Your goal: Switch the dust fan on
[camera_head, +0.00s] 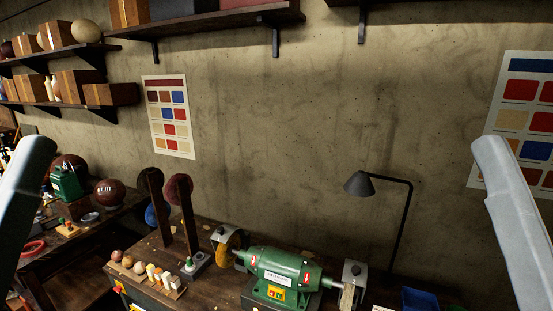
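No part in view is plainly labelled as a dust fan. A green double-ended polishing machine (282,272) stands on the workbench, with a yellow switch plate (276,292) carrying red and another coloured button on its front. A small grey box with a green knob (189,262) sits left of it. A yellow and red switch plate (134,308) shows at the bench's front edge, partly cut off by the picture's bottom. Pale links of my arms show at the left and right edges. Neither gripper can be seen.
A black desk lamp (359,184) stands behind the machine's right end. Two upright posts with round pads (179,188) stand at the left. A blue bin (419,300) is at the right.

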